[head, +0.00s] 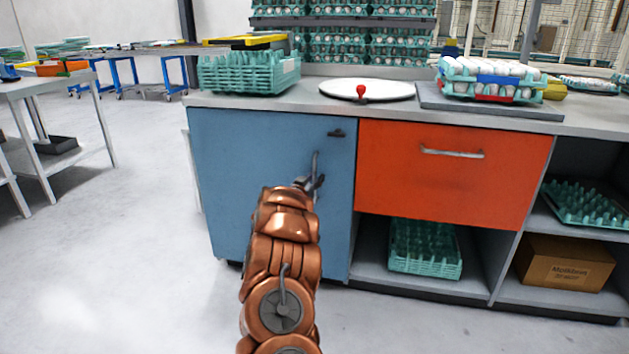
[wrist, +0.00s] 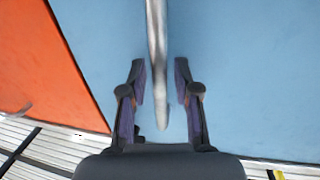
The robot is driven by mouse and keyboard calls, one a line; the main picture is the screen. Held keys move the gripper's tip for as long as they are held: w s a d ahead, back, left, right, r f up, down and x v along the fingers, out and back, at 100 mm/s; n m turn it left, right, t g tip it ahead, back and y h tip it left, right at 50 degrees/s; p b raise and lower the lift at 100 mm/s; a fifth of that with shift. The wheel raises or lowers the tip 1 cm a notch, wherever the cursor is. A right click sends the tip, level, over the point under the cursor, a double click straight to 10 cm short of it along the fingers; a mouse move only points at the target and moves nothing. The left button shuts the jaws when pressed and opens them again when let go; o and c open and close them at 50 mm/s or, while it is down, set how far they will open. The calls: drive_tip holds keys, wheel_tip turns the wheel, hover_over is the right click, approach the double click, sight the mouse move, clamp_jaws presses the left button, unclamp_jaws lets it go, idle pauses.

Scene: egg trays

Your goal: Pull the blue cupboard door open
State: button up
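The blue cupboard door (head: 240,170) is on the left of the workbench and looks shut, flush with the front. Its upright metal handle (head: 315,163) is near the door's right edge. My gripper (head: 311,184) is at the handle, with my copper-coloured arm reaching up from below. In the wrist view the handle (wrist: 156,50) runs down between the two fingers of my gripper (wrist: 160,72). The fingers are apart, with a gap on either side of the handle. The blue door (wrist: 240,60) fills most of that view behind them.
A small dark fitting (head: 336,133) sits on the door above the handle. A red-orange drawer (head: 455,195) with a bar handle is to the right. Green egg trays (head: 250,75) and a white round plate (head: 367,88) stand on the worktop.

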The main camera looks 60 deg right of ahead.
clamp_jaws()
idle(0.4)
